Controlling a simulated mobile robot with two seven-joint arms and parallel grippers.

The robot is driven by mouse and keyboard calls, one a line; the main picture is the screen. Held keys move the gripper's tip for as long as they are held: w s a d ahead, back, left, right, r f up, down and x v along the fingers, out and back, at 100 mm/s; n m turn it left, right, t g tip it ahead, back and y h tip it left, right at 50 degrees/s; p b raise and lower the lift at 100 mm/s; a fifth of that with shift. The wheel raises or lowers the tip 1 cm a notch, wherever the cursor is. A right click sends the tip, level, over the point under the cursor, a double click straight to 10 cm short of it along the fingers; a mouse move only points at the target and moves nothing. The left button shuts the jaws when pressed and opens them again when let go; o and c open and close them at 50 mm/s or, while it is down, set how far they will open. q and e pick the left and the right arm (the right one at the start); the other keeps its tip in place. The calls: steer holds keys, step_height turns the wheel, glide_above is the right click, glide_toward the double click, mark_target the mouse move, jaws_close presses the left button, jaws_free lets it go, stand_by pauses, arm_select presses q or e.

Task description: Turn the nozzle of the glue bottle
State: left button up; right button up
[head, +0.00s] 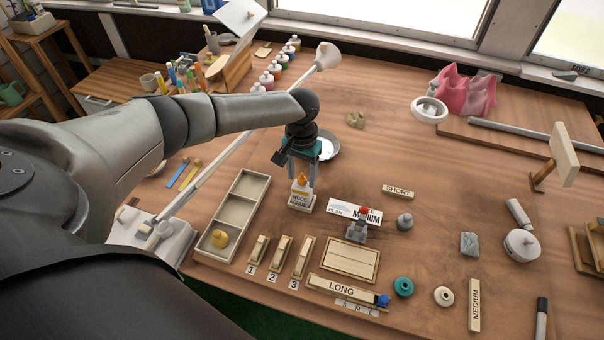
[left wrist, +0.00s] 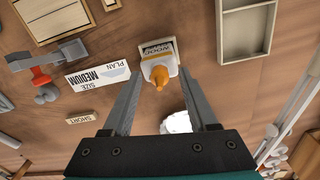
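The glue bottle (head: 301,199), a pale bottle labelled WOOD GLUE with an orange nozzle (head: 302,180), stands upright on the workbench. My left gripper (head: 304,172) points down above it with its fingers apart. In the left wrist view the bottle (left wrist: 157,52) and its orange nozzle (left wrist: 160,76) show between the open fingertips (left wrist: 160,79). I see a gap on both sides of the nozzle, and nothing is gripped. I cannot tell the exact height of the fingertips relative to the nozzle. My right gripper is not in view.
A round dish (head: 328,147) sits behind the gripper.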

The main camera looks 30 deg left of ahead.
arm_select(q)
jaws_close()
stand_by(0.3)
steer(key=shift+m, duration=0.3)
steer(key=m+p, duration=0.1)
steer(key=m, duration=0.1)
steer(key=shift+m+p, duration=0.3)
steer(key=m+p, duration=0.1)
steer(key=m, duration=0.3)
steer(key=shift+m, duration=0.3)
steer(key=m, duration=1)
stand_by(0.4)
